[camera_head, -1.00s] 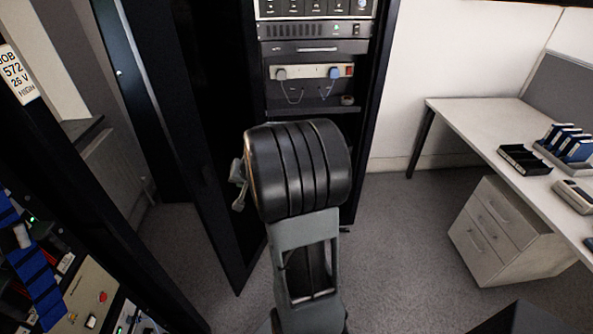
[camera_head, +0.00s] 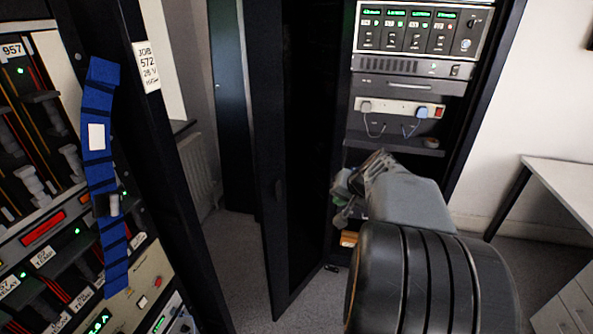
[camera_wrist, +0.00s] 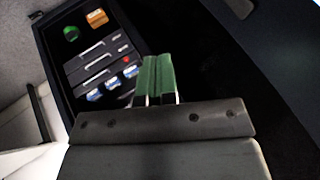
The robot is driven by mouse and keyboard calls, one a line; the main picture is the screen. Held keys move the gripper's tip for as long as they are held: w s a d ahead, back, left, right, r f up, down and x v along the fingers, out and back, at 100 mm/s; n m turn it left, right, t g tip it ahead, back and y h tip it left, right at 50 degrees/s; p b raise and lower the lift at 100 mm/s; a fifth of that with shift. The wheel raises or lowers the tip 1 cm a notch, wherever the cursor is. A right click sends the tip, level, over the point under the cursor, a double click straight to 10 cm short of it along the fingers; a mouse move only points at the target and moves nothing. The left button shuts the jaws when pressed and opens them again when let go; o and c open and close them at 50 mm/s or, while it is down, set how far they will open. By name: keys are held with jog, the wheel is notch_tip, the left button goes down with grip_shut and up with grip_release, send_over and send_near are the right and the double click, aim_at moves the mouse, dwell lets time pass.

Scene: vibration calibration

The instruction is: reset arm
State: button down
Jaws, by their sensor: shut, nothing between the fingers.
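My gripper (camera_wrist: 158,62) shows in the wrist view as two green fingers side by side, shut with nothing held. In the head view my arm rises from the lower right, with its dark ribbed joint in front. My gripper (camera_head: 343,193) is small there and partly hidden by the wrist links. It is in front of the lower part of the open rack cabinet (camera_head: 510,70), near the edge of its dark door (camera_head: 300,150). In the wrist view the fingers point toward a dark rack with several units (camera_wrist: 100,62), and no contact is visible.
A panel rack (camera_head: 45,150) with blue strapping (camera_head: 97,140) stands close on the left. A shelf (camera_head: 395,145) and power strip (camera_head: 400,107) are in the cabinet. A white desk (camera_head: 565,185) is at right. Grey floor (camera_head: 235,250) is clear between the racks.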

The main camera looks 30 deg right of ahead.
jog(key=shift+r, duration=0.1)
jog(key=s+a+f+n+g+p, duration=0.1)
jog(key=s+a+n, duration=0.3)
jog(key=a, duration=0.7)
jog(key=s+a+f+n+g+p, duration=0.1)
jog(key=s+a+n, duration=0.4)
jog(key=a, duration=0.6)
jog(key=shift+f+g+h, duration=0.3)
jog(key=shift+g, duration=0.6)
